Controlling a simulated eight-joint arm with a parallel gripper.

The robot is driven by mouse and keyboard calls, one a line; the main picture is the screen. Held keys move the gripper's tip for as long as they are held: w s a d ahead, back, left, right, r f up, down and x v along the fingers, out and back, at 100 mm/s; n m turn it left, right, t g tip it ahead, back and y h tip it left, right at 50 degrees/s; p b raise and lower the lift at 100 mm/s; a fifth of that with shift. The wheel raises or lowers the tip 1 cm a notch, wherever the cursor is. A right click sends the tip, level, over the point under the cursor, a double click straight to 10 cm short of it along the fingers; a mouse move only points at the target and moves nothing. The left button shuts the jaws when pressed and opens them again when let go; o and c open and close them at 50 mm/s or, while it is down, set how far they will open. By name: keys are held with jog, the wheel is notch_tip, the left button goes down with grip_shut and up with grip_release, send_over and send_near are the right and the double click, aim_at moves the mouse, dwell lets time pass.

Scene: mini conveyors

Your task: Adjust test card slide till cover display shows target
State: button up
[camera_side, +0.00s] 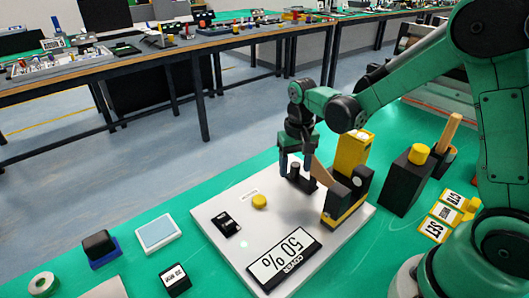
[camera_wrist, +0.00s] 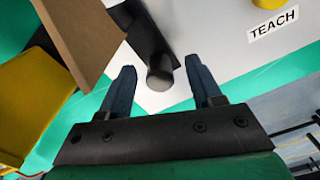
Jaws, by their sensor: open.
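My gripper (camera_side: 297,165) is low over the board at this knob. In the wrist view its open fingers (camera_wrist: 161,66) stand on either side of the knob, with gaps. Whether the knob belongs to the card slide is unclear.
On the board are a yellow button (camera_side: 259,201), a small black switch (camera_side: 225,224) and a "TEACH" label (camera_wrist: 273,24). A yellow block (camera_side: 353,153) and a dark box with a yellow knob (camera_side: 407,180) stand close behind. Yellow-and-white cards (camera_side: 440,220) lie at right.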

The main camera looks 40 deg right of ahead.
jog(key=shift+r, duration=2.8)
jog(key=shift+s+r, duration=0.1)
jog(key=shift+r, duration=0.05)
jog(key=s+a+r+n+t, duration=0.3)
jog(key=s+r+n+t, duration=0.1)
jog(key=s+t, duration=0.3)
jog(key=shift+s+a+r+n, duration=0.2)
jog(key=shift+s+a+n, duration=0.05)
jog(key=shift+s+n, duration=0.05)
